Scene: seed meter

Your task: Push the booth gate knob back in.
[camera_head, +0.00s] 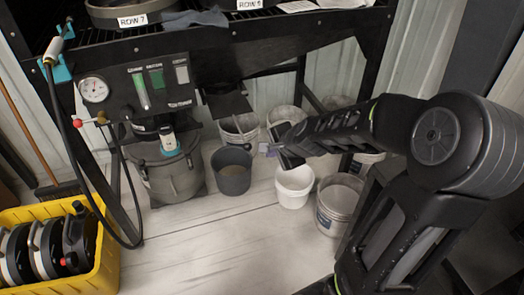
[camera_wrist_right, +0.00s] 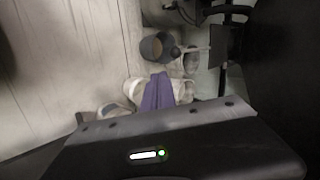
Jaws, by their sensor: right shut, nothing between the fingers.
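My right gripper (camera_head: 270,149) reaches in from the right in the head view, in front of the rack and above the buckets. Its purple-grey fingers (camera_wrist_right: 158,92) show in the right wrist view, shut with nothing between them. A dark round knob (camera_wrist_right: 176,52) on a thin pale rod, probably the booth gate knob, shows beyond the fingertips. The rod runs right towards a dark plate (camera_wrist_right: 224,46). The fingers look apart from the knob. My left gripper is out of view.
A dark bucket (camera_head: 231,172), a white bucket (camera_head: 294,188) and a larger pail (camera_head: 338,205) stand on the floor below my right gripper. A grey canister (camera_head: 172,178) stands left. A yellow crate (camera_head: 103,245) is at lower left. The front floor is clear.

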